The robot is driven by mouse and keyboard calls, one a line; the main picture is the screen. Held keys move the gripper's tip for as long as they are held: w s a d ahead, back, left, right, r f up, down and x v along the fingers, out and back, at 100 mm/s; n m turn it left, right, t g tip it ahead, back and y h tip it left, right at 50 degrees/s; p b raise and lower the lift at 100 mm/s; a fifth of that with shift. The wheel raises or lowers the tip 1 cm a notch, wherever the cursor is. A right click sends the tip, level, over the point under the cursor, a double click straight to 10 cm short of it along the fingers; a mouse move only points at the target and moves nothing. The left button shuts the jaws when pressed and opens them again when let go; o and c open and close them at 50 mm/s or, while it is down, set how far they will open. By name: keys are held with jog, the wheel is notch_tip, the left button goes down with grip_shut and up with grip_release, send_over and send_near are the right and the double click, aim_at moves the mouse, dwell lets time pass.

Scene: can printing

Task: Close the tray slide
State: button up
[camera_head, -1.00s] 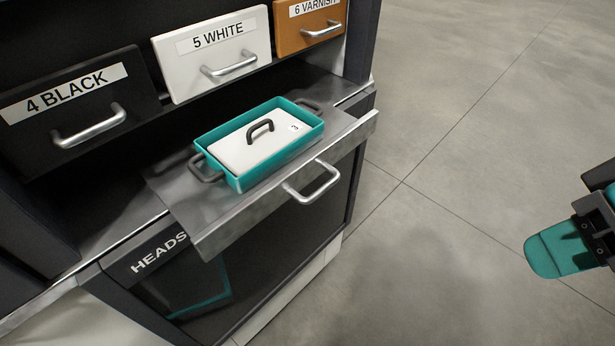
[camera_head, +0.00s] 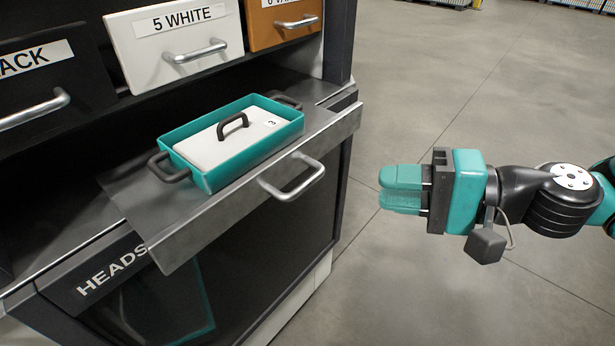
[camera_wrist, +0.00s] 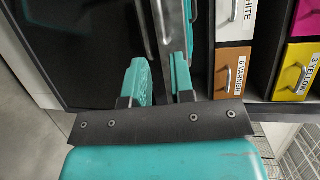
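The metal tray slide (camera_head: 187,232) is pulled out from the cabinet, above the "HEADS" label. Its bar handle (camera_head: 292,180) sticks out from the front lip. A teal tray (camera_head: 212,183) with two dark handles rests on the slide. A white block (camera_head: 227,147) with a dark handle and a "3" mark lies in the tray. My gripper (camera_head: 400,190) is to the right of the slide's handle, apart from it, with its fingers pointing toward the slide. In the wrist view my gripper (camera_wrist: 159,65) has a gap between its teal fingers and holds nothing.
Above the slide are a white drawer "5 WHITE" (camera_head: 172,43), an orange drawer (camera_head: 283,22) and a black drawer (camera_head: 35,80). The dark cabinet front (camera_head: 250,270) is below the slide. The grey floor (camera_head: 430,90) is open on the right.

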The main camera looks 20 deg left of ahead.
aim_at(313, 182)
jog(key=a+p, duration=0.1)
jog(key=a, duration=0.3)
jog(key=a+f, duration=0.1)
jog(key=a, duration=0.2)
jog(key=a+f+p, duration=0.1)
jog(key=a, duration=0.3)
jog(key=shift+a+f+p, duration=0.1)
jog(key=shift+a+p, duration=0.25)
grip_shut()
